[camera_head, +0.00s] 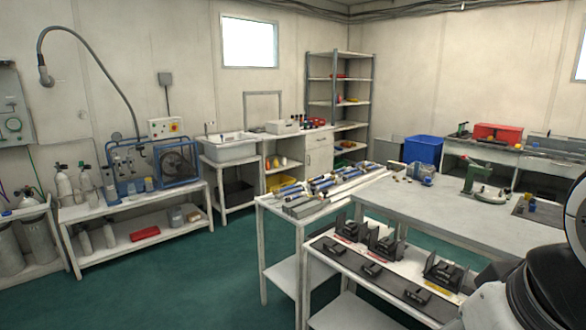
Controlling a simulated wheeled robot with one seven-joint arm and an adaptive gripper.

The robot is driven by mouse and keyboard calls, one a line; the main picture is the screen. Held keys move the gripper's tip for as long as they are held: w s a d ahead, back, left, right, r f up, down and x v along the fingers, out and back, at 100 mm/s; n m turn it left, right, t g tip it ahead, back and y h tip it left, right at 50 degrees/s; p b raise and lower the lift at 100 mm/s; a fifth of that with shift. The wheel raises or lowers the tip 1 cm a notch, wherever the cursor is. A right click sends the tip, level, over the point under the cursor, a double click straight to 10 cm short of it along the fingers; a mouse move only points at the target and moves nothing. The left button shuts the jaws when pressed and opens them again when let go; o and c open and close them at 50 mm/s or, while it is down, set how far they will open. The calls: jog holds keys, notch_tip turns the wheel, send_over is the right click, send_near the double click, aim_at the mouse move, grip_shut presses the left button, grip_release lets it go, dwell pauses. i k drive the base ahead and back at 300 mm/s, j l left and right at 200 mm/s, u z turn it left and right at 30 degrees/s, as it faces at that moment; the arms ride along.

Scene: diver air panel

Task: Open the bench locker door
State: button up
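A white cabinet (319,153) stands under the counter at the back, beside the shelf rack. Its front shows a drawer-like upper panel and a larger lower panel, which looks closed. This may be the bench locker, but I cannot tell for sure. My gripper is not in view. Only dark and white parts of my own arm show at the right edge, far from the cabinet.
Near me stand a white table with black holders (385,243), a table of tube-shaped tools (318,187) and a grey worktop (440,205). A sink (232,147) is left of the cabinet. A blue bin (424,149) stands right. Green floor (190,270) is clear at left.

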aim_at(317, 160)
jog(key=i+j+u, duration=0.6)
jog(key=i+u, duration=0.3)
jog(key=i, duration=0.3)
jog(key=i+u, duration=0.4)
jog(key=i, duration=2.05)
jog(key=i+z, duration=0.15)
jog(key=i, duration=0.45)
jog(key=i+z, duration=0.15)
jog(key=i, duration=0.45)
jog(key=i+j+z, duration=0.15)
jog(key=i, duration=0.45)
jog(key=i+z, duration=0.85)
jog(key=i+j+z, duration=0.15)
jog(key=z, duration=0.25)
jog(key=i+l+z, duration=0.15)
jog(key=i+z, duration=1.05)
jog(key=i, duration=1.75)
jog(key=i+l+u, duration=0.2)
jog(key=i, duration=0.3)
jog(key=i+l+u, duration=0.2)
jog(key=i, duration=0.25)
jog(key=i+l+u, duration=0.15)
jog(key=i, duration=0.35)
